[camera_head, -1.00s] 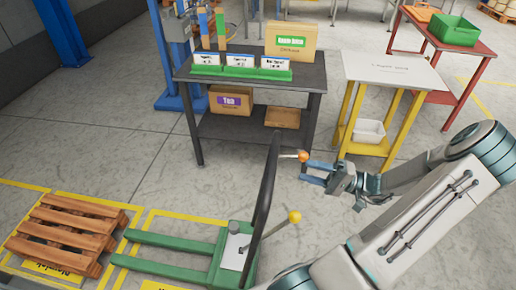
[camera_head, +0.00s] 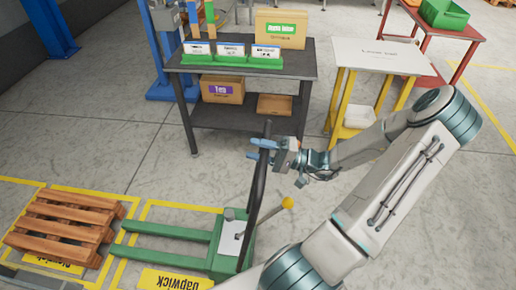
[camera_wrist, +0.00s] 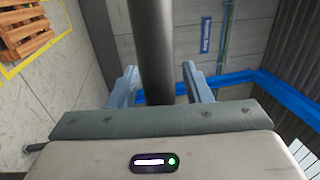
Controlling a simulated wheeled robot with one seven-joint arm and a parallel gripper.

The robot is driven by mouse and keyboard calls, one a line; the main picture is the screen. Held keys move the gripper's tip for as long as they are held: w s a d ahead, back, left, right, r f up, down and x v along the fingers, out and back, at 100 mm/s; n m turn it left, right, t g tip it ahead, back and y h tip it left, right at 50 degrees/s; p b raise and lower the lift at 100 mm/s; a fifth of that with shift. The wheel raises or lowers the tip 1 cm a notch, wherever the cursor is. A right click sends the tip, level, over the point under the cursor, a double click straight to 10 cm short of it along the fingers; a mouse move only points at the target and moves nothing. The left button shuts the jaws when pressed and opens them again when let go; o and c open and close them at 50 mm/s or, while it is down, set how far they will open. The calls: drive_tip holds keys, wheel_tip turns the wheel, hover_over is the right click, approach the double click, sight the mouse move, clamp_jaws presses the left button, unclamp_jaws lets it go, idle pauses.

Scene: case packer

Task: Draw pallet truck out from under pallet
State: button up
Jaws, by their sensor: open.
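The green pallet truck (camera_head: 228,262) stands on the floor at lower middle in the head view. Its forks (camera_head: 165,231) point left, with their tips close to the right side of the wooden pallet (camera_head: 66,222) and no visible part of them under its slats. The black handle (camera_head: 258,195) rises from the truck, curving up. My gripper (camera_head: 260,150) is open at the upper handle, with its blue fingers on either side of it. In the wrist view, the dark handle bar (camera_wrist: 150,50) stands between the two open fingers. Contact cannot be told.
A dark table (camera_head: 240,66) with boxes and green-based signs stands behind the handle. A yellow-legged table (camera_head: 380,57) and a red table (camera_head: 425,38) stand to its right. Yellow floor lines and a "Dapwick" label (camera_head: 175,281) lie around the truck. Floor between truck and tables is clear.

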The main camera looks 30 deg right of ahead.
clamp_jaws()
drive_tip(key=v, duration=0.2)
drive_tip(key=r+v, duration=0.1)
drive_tip(key=v, duration=0.2)
drive_tip(key=shift+s+d+r, duration=0.1)
drive_tip(key=shift+s+d, duration=0.15)
unclamp_jaws()
drive_tip(key=shift+f+x, duration=0.2)
drive_tip(key=shift+x, duration=0.85)
drive_tip(key=b+v, duration=0.2)
drive_tip(key=v, duration=1.2)
drive_tip(key=shift+b, duration=0.3)
drive_tip(key=shift+s+d+f, duration=0.1)
drive_tip(key=shift+f, duration=0.05)
